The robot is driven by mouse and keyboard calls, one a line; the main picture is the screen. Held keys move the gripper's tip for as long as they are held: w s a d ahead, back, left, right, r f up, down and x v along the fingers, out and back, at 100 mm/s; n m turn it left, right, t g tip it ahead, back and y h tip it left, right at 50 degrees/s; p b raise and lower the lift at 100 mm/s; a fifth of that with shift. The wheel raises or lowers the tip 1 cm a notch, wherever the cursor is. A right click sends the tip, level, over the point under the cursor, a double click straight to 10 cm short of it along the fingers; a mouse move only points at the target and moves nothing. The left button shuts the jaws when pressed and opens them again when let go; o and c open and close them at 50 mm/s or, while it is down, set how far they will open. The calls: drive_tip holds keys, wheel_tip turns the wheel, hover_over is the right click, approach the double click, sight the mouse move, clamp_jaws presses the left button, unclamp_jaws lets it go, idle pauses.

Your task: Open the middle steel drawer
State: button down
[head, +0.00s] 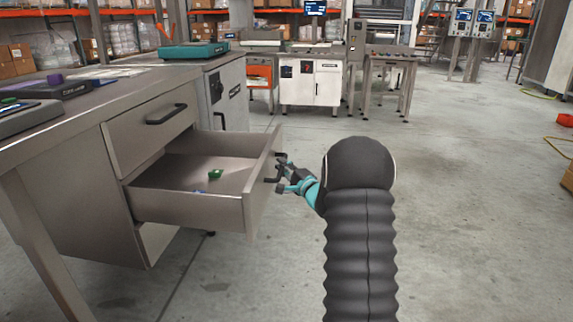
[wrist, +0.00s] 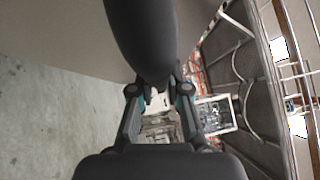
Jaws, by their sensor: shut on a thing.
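The middle steel drawer (head: 188,208) is pulled well out of the steel bench, between a closed top drawer (head: 140,132) and a lower front (head: 155,241). Its dark handle (head: 269,179) is on the drawer's outer face. My gripper (head: 284,175) is shut on that handle, its teal and dark fingers partly hidden by my arm. In the wrist view the dark handle (wrist: 142,38) looms large and runs down between the fingers of my gripper (wrist: 160,92). A small green item (head: 215,174) and a small blue item (head: 200,191) lie inside the drawer.
The bench top (head: 100,92) carries scales and a purple item (head: 55,79). A grey cabinet (head: 222,95) stands behind the drawers. The concrete floor (head: 455,200) to the right is mostly clear. A yellow cable (head: 556,145) lies at the far right.

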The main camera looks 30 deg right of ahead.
drive_tip(key=shift+d, duration=0.1)
drive_tip(key=c, duration=1.1)
unclamp_jaws()
drive_tip(key=shift+c, duration=0.2)
drive_tip(key=v, duration=1.2)
